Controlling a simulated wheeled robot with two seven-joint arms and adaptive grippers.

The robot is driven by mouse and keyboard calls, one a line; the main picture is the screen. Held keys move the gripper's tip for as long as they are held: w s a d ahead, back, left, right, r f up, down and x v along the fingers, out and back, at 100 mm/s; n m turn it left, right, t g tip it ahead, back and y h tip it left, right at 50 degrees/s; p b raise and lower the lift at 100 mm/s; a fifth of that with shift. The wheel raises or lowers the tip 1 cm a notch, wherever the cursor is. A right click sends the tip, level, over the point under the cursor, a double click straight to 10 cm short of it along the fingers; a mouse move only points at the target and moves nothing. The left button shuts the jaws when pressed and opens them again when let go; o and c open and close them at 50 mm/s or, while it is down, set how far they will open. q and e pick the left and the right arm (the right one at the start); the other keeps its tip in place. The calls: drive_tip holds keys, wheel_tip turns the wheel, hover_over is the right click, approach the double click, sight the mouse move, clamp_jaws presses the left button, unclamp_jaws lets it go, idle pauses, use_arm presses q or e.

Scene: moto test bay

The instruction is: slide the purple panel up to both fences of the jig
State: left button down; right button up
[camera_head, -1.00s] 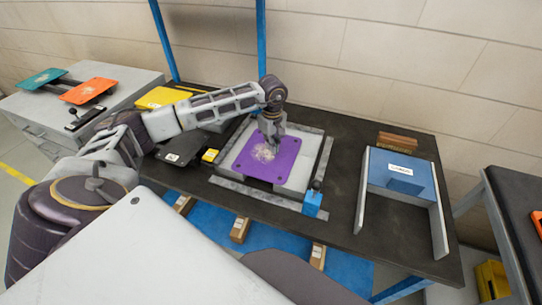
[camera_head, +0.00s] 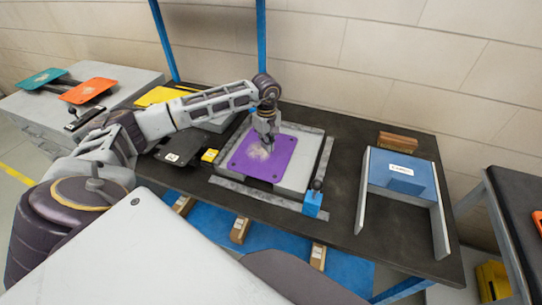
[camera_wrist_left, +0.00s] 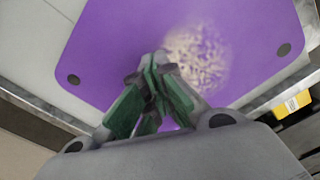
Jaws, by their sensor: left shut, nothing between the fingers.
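The purple panel (camera_head: 251,163) lies flat on the pale bed of the jig, with a pale worn patch near its middle. It also shows in the left wrist view (camera_wrist_left: 110,40), with dark holes near its corners. My left gripper (camera_head: 268,148) points down onto the panel, fingers closed and empty. In the wrist view its fingertips (camera_wrist_left: 156,62) are together over the panel, seemingly touching it. My right gripper is out of view.
A blue clamp (camera_head: 312,204) stands at the jig's front right corner. A yellow block (camera_head: 209,155) and a dark plate (camera_head: 180,150) lie left of the jig. A blue-backed fixture (camera_head: 400,170) stands to the right, with bare dark table between.

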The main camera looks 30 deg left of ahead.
use_arm(q)
drive_tip(key=shift+a, duration=0.4)
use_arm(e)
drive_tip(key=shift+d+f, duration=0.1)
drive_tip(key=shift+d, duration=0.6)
use_arm(q)
drive_tip(key=shift+s+a+f+b, duration=0.1)
drive_tip(key=shift+s+a+b, duration=0.2)
drive_tip(key=shift+a, duration=0.3)
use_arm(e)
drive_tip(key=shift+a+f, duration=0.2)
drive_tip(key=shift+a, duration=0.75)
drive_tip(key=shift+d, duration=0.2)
